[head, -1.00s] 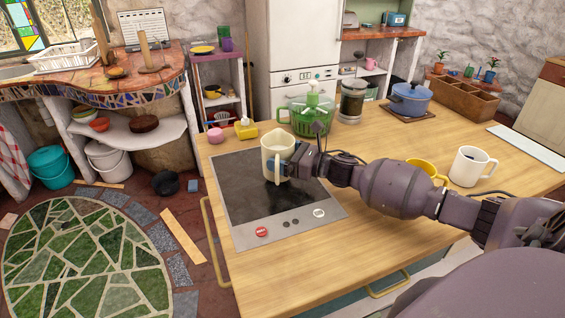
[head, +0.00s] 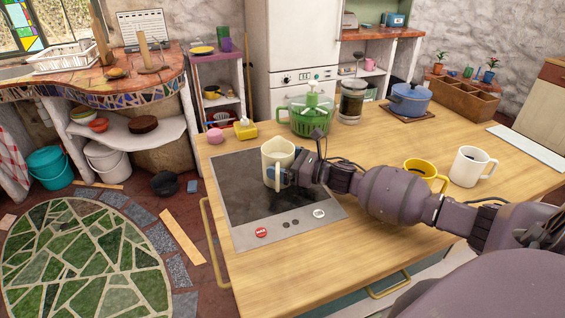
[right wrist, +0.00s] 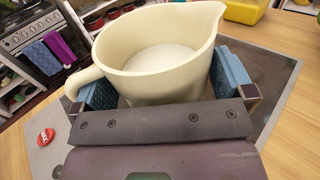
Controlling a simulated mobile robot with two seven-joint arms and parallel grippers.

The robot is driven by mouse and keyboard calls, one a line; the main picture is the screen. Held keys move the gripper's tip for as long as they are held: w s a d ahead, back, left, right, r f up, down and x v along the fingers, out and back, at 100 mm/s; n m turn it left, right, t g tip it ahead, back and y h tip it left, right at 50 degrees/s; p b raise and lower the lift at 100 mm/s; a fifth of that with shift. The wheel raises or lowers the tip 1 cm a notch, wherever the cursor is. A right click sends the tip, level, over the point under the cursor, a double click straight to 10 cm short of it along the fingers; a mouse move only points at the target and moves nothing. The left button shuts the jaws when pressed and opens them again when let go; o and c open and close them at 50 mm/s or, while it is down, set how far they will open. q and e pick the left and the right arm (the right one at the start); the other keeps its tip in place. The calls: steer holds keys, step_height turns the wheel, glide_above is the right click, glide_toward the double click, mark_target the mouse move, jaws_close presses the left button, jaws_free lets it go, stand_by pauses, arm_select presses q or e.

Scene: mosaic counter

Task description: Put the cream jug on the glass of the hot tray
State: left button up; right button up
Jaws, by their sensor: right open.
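The cream jug (head: 276,158) stands upright on the dark glass of the hot tray (head: 238,192), towards its back right part. My right gripper (head: 285,175) is at the jug's right side in the head view. In the right wrist view the gripper is open, its blue finger pads on either side of the jug (right wrist: 160,52). The jug's handle is at the left and its spout at the upper right there. The jug's base is hidden in the wrist view. My left gripper is not in view.
A yellow mug (head: 420,172) and a white mug (head: 470,166) are close to my right forearm. A blue pot (head: 410,99) is farther back. The counter in front of the arm is clear.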

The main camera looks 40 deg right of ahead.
steer(key=v, duration=1.1)
steer(key=shift+f, duration=0.1)
steer(key=shift+s+d, duration=0.25)
steer(key=shift+s, duration=0.05)
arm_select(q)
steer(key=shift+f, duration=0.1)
arm_select(e)
steer(key=shift+s, duration=0.1)
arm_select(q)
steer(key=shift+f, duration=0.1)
